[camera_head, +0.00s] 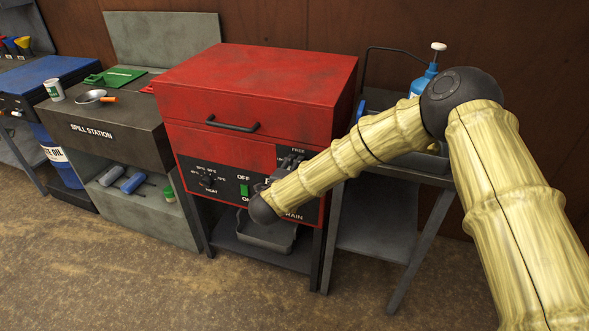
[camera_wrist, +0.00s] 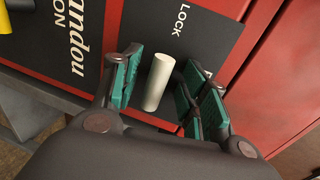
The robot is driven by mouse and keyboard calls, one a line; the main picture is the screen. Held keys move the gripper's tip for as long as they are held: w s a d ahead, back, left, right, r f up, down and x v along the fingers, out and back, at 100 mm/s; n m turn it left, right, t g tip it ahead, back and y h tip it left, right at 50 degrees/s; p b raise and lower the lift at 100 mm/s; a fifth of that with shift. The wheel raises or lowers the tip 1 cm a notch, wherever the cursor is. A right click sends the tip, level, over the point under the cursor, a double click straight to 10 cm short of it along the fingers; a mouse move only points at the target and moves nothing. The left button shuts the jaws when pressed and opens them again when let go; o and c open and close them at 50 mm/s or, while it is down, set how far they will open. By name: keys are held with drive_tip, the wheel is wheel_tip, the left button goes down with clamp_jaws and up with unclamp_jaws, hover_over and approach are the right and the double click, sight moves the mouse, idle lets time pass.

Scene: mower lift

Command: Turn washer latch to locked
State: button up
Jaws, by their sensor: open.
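The red washer (camera_head: 255,90) stands against the wall with a dark control panel on its front. In the wrist view, the latch handle (camera_wrist: 158,82) is a pale, cream-coloured rod on a dark plate (camera_wrist: 206,35) lettered LOCK. My gripper (camera_wrist: 162,76) is open, with green-padded fingers on both sides of the handle. A gap shows on each side, so the fingers do not appear to press on it. In the head view, my arm covers the latch handle, and a FREE label (camera_head: 298,150) shows just above that spot. The gripper is mostly hidden there.
The washer panel also has a heat knob (camera_head: 208,180) and a green switch (camera_head: 244,190). A grey tray (camera_head: 265,233) sits below. The spill station (camera_head: 100,130) stands left. A side stand (camera_head: 375,245) with a blue bottle (camera_head: 424,80) is close on the right. Front floor is clear.

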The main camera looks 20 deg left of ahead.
drive_tip(key=s+r, duration=0.2)
drive_tip(key=s, duration=0.9)
drive_tip(key=shift+s+a+r, duration=0.15)
drive_tip(key=shift+s+a, duration=0.1)
drive_tip(key=shift+s, duration=0.15)
drive_tip(key=s+d+f+n+g+y+p, duration=0.15)
drive_tip(key=s+d+f+n+g, duration=0.35)
drive_tip(key=d+f, duration=0.6)
drive_tip(key=s+d+f+n+g+y+p, duration=0.1)
drive_tip(key=s+d+f+n+g+p, duration=0.1)
drive_tip(key=s+d+f+n, duration=0.65)
drive_tip(key=s+d+f+n+g, duration=0.1)
drive_tip(key=s+d+f+g, duration=0.1)
drive_tip(key=s+d, duration=0.6)
drive_tip(key=s+d+f+n+g+h+p, duration=0.1)
drive_tip(key=s+d+g, duration=0.3)
drive_tip(key=s+d, duration=0.4)
drive_tip(key=s+d+f+n+g+h+p, duration=0.1)
drive_tip(key=s+d+f+n+g, duration=0.1)
drive_tip(key=s+d, duration=0.6)
drive_tip(key=d+f, duration=0.1)
drive_tip(key=d, duration=0.1)
drive_tip(key=shift+d+f+g, duration=0.3)
drive_tip(key=shift+g, duration=0.1)
